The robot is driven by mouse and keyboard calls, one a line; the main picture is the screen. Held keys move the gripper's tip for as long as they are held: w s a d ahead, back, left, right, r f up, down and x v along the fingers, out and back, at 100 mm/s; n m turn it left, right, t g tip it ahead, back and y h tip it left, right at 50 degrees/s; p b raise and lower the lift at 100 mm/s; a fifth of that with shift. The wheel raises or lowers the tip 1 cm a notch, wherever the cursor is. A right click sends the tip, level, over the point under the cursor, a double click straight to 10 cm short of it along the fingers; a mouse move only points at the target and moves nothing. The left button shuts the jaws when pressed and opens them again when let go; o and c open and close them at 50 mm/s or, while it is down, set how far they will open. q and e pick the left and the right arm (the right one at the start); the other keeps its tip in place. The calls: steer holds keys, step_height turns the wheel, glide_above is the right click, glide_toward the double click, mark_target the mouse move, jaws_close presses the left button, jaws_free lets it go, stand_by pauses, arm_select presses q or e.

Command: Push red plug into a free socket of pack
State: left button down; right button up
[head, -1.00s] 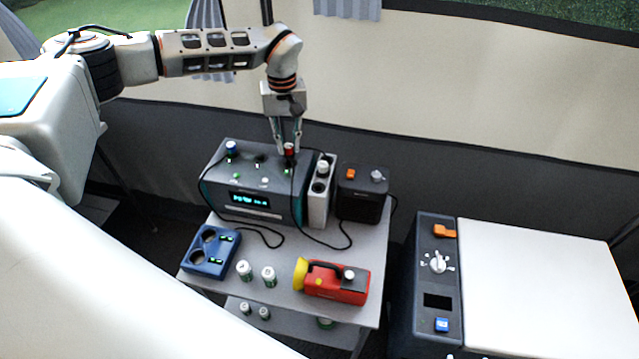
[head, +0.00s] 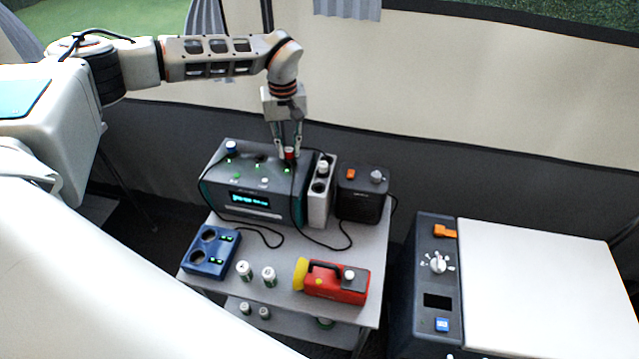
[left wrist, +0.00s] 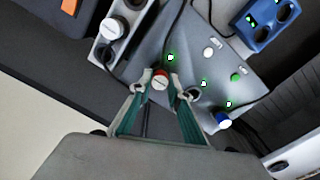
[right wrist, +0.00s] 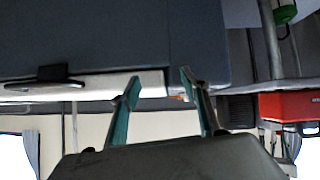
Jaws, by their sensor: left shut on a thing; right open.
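The pack (head: 216,181) is a grey box with teal edges and a lit display, standing at the back of the small table. My left gripper (head: 288,150) points down at the pack's back right top, shut on the red plug (head: 289,155). The plug's red top also shows between the fingertips in the left wrist view (left wrist: 160,78). I cannot tell how deep the plug sits; its underside is hidden. A blue plug (head: 231,147) stands in the pack's back left. A dark socket (left wrist: 193,93) lies between them. My right gripper (right wrist: 158,84) is open and empty, away from the pack.
A grey strip (head: 318,205) with a white plug (head: 323,167) and a dark box (head: 360,204) stand right of the pack. A blue charger (head: 211,268), white cans and a red lamp (head: 336,284) are in front. Black cords drape over the table.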

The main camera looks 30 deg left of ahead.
mark_target(288, 150)
arm_select(q)
steer(key=shift+f, duration=0.6)
stand_by(0.7)
steer(key=c, duration=1.8)
jaws_free()
steer(key=shift+o, duration=1.2)
steer(key=shift+r, duration=0.1)
steer(key=shift+r, duration=3.4)
steer(key=shift+s+f, duration=0.1)
